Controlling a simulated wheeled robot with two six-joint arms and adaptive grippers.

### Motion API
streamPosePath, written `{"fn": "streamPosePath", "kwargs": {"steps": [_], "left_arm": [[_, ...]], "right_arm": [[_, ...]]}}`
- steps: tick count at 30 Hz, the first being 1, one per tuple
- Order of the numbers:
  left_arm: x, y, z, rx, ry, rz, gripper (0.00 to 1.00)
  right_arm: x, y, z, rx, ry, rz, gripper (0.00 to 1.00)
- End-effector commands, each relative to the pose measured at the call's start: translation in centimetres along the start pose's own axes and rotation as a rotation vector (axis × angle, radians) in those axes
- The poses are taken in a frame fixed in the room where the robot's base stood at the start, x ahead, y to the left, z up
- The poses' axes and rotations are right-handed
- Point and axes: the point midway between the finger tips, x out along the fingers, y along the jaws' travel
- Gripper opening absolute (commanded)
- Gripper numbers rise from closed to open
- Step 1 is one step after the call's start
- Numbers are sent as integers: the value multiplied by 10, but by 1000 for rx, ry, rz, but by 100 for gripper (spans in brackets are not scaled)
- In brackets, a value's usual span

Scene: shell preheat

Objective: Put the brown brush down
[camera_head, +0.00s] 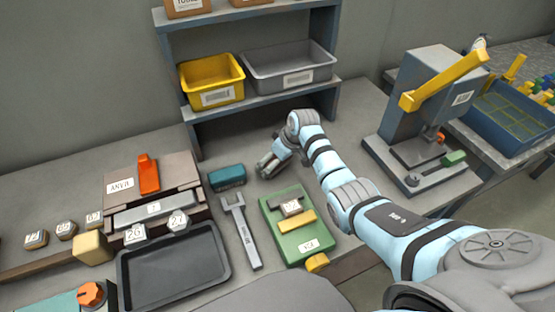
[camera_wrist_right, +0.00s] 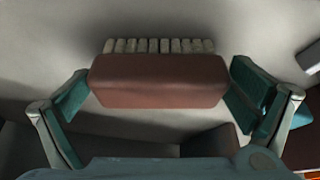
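The brown brush (camera_wrist_right: 158,80) shows in the right wrist view as a reddish-brown block with a row of pale bristles along its far edge. My right gripper (camera_wrist_right: 160,88) has its teal finger pads against the two ends of the block, with no clear gap, so it looks shut on the brush. In the head view my right gripper (camera_head: 268,166) is low over the back of the bench (camera_head: 262,205), right of a teal block; the brush cannot be made out there. Whether the brush touches the bench is unclear. My left gripper is not in view.
Near the right gripper are a teal block (camera_head: 227,177), a grey wrench (camera_head: 241,232) and a green tray (camera_head: 285,249). A shelf (camera_head: 260,104) with yellow and grey bins stands behind. A press (camera_head: 421,120) stands right; a black tray (camera_head: 126,290) lies front left.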

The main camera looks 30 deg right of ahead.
Motion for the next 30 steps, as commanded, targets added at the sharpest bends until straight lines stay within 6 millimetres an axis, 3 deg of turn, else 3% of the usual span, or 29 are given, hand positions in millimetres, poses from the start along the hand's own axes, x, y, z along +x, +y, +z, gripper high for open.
{"fn": "streamPosePath", "kwargs": {"steps": [8,21,30], "left_arm": [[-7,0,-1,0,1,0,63],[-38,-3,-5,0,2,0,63],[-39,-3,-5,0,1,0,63]], "right_arm": [[-12,1,-2,0,1,1,100],[-112,1,-2,0,2,2,100],[-122,0,-1,0,0,0,100]]}}
